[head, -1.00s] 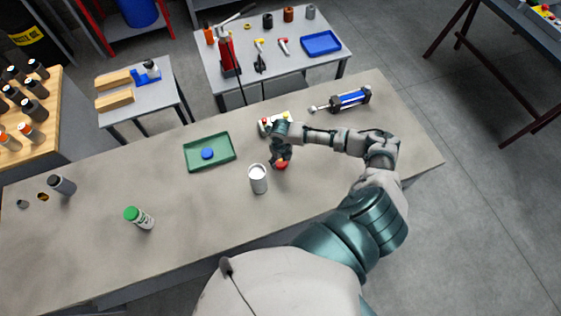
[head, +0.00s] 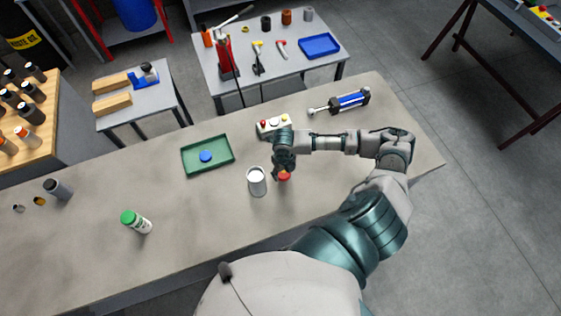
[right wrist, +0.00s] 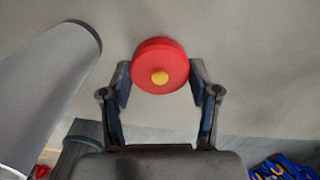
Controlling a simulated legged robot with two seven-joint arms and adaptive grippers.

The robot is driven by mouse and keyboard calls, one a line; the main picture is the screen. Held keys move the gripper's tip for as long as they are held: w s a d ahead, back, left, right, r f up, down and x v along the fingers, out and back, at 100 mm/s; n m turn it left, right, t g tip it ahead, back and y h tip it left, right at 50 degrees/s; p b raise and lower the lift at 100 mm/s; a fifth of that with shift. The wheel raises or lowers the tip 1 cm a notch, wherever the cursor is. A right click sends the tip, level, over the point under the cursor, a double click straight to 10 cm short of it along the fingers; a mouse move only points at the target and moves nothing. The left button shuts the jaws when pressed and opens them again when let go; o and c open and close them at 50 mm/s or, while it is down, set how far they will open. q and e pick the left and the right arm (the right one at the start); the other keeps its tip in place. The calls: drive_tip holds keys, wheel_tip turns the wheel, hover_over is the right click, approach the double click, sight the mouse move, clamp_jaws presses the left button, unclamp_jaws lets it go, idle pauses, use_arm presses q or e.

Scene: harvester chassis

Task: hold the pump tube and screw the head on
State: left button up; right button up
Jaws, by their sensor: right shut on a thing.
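My right gripper (head: 283,172) is shut on a red round part (head: 284,176) over the workbench. In the right wrist view, the fingers (right wrist: 161,78) grip this red disc (right wrist: 150,52) from both sides, and a small yellow knob shows at its centre. A light grey, upright cylinder (head: 257,187), which looks like the pump tube, stands just left of the gripper, apart from the red part. Its grey side (right wrist: 45,95) fills the left of the right wrist view. My left gripper is not in view.
A green tray (head: 190,166) with a blue disc (head: 206,156) lies to the left. A button box (head: 273,125) and a blue cylinder unit (head: 349,102) lie behind my right arm. The bench front is mostly clear.

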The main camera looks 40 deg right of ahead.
drive_tip(key=s+a, duration=0.1)
drive_tip(key=s, duration=0.2)
drive_tip(key=s+a, duration=0.2)
drive_tip(key=s, duration=0.1)
drive_tip(key=s+a+r+b, duration=0.1)
drive_tip(key=s, duration=0.2)
drive_tip(key=shift+s+a, duration=0.1)
drive_tip(key=shift+a, duration=0.15)
drive_tip(key=shift+s, duration=0.1)
